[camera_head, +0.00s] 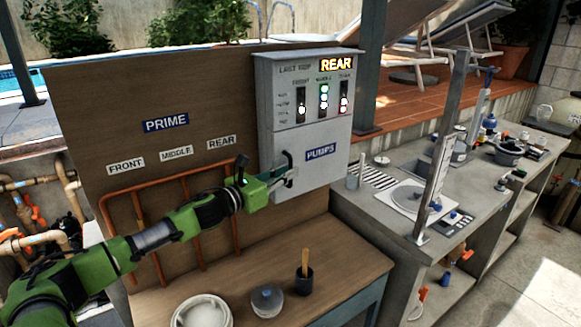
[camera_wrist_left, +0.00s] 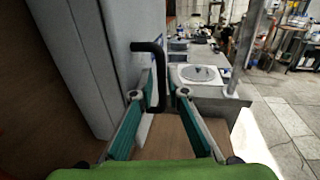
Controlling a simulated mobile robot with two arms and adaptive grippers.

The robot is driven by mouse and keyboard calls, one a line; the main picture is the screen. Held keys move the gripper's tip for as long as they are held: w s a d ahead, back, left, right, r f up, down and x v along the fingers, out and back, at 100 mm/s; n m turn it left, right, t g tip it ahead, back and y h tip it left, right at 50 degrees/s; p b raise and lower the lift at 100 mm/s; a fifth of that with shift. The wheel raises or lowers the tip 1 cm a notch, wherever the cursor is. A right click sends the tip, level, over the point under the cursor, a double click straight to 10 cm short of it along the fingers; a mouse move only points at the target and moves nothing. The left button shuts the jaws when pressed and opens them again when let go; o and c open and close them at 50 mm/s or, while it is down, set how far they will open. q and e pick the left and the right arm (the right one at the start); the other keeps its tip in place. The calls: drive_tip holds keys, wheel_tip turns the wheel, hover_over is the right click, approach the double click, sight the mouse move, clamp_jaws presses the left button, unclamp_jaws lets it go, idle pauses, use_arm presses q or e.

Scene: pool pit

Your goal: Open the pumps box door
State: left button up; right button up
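The pumps box (camera_head: 318,112) is a grey cabinet with a blue PUMPS label (camera_head: 320,152), mounted against the brown panel in the head view. Its front looks flush and closed. A black bar handle (camera_head: 288,162) stands out at the lower left of the front; it also shows in the wrist view (camera_wrist_left: 161,62). My left gripper (camera_head: 284,171) is at this handle. In the left wrist view my left gripper (camera_wrist_left: 161,80) has one finger on each side of the handle's upright bar, with the fingertips apart. Contact with the bar is unclear. My right gripper is out of view.
A wooden bench (camera_head: 345,262) below holds a white bowl (camera_head: 203,312), a glass jar (camera_head: 267,300) and a dark cup (camera_head: 304,281) with a wooden handle. Orange pipes (camera_head: 190,222) run along the panel behind my left arm. A grey counter (camera_head: 385,205) stands to the right.

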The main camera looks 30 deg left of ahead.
use_arm(q)
drive_tip(key=shift+w+d, duration=0.25)
drive_tip(key=shift+w, duration=0.45)
clamp_jaws()
drive_tip(key=shift+d, duration=0.1)
